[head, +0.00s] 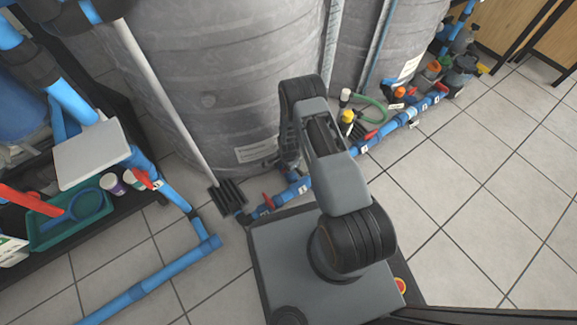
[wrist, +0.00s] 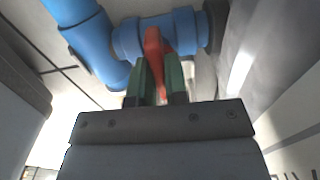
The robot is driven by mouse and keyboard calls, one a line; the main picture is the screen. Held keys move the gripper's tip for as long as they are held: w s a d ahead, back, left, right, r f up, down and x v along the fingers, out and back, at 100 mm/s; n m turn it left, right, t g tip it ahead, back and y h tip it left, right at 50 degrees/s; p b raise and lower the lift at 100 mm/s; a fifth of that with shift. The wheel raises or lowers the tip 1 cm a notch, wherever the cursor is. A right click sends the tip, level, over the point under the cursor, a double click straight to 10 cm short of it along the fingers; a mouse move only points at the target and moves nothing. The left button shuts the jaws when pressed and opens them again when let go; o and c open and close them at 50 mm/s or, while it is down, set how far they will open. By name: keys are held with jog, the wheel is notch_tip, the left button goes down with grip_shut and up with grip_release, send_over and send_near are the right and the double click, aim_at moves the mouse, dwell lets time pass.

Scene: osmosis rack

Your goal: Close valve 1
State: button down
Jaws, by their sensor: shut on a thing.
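A valve with a red lever handle (wrist: 154,42) sits on a blue pipe (wrist: 128,40) in the wrist view. My gripper (wrist: 160,82) has its two green-lined fingers on either side of the red handle and is shut on it. The handle's far end lies between the fingers. In the head view my arm's end hangs over the blue floor pipe (head: 295,189) beside the large grey tank, and the fingertips and held handle are hidden there. No valve number is readable.
Another red handle (head: 268,201) shows on the floor pipe, left of my arm. A large grey tank (head: 215,85) stands close behind. A rack with a teal tray (head: 62,222) is at left. Bottles and a green hose (head: 372,103) are at back right. Tiled floor at right is clear.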

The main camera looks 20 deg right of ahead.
jog(key=c, duration=1.1)
grip_release()
jog(key=shift+c, duration=0.2)
notch_tip(320, 180, up, 14)
jog(key=p, duration=0.6)
jog(key=shift+f, duration=0.1)
